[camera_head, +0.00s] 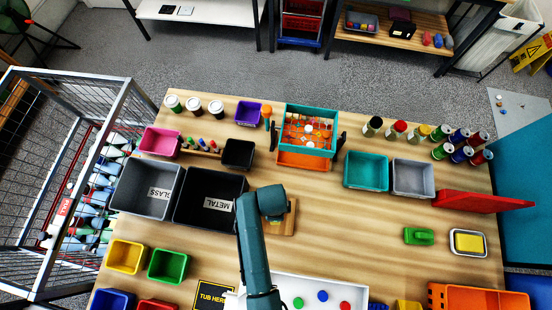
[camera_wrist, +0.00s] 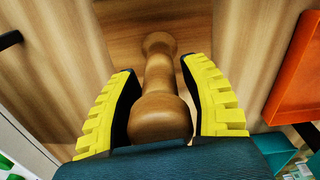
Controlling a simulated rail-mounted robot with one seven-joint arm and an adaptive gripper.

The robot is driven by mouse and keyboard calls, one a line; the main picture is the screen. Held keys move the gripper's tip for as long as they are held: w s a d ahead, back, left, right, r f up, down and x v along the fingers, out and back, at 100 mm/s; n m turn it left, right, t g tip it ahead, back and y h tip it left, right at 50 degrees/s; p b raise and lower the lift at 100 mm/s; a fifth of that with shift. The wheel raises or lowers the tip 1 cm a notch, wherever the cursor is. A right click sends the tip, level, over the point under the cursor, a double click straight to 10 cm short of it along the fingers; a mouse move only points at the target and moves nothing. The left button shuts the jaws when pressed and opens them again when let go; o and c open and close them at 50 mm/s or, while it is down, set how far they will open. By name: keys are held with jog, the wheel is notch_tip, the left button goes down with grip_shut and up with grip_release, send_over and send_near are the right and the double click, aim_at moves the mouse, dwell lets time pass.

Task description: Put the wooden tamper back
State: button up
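The wooden tamper (camera_wrist: 160,85), brown with rounded ends and a narrower middle, lies along the view between my gripper's two yellow fingers (camera_wrist: 158,66). Its near rounded end sits close between the dark finger pads; I cannot tell whether both pads press on it. Its far end is over a wooden board, and I cannot tell whether it touches. In the head view my gripper is hidden behind my arm, above a small wooden board (camera_head: 290,222) in mid-table. The tamper cannot be made out in the head view.
The black METAL bin (camera_head: 208,172) stands just left of my arm. A teal crate (camera_head: 312,108) with an orange tray (camera_head: 304,161) is behind. The orange tray also shows at right in the wrist view (camera_wrist: 298,75). Bare table lies right of the board.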

notch_tip(320, 180, up, 12)
jog(key=shift+w+a+f+p, duration=0.1)
jog(key=shift+a+p, duration=0.05)
jog(key=shift+p, duration=0.2)
jog(key=w+d+r+n+t, duration=0.1)
jog(key=w+r+n+t, duration=0.3)
jog(key=r, duration=0.6)
jog(key=w+d+r+n+t+y, duration=0.1)
jog(key=w+r+n+t, duration=0.2)
jog(key=w+r+t, duration=0.5)
jog(key=w+d+r+n+t, duration=0.1)
jog(key=w+r+n, duration=0.2)
jog(key=r, duration=0.9)
jog(key=s+d+r+n+t, duration=0.1)
jog(key=s+r+n+t, duration=0.1)
jog(key=r, duration=0.6)
jog(key=s+d+r+n+t, duration=0.1)
jog(key=s+r+n+t, duration=0.1)
jog(key=r, duration=0.6)
jog(key=s+d+r+n+t+h, duration=0.1)
jog(key=s+d+r+n+t, duration=0.1)
jog(key=r+t, duration=0.3)
notch_tip(320, 180, up, 3)
jog(key=shift+s+f+n, duration=0.1)
jog(key=shift+s+n, duration=0.5)
jog(key=shift+n, duration=0.3)
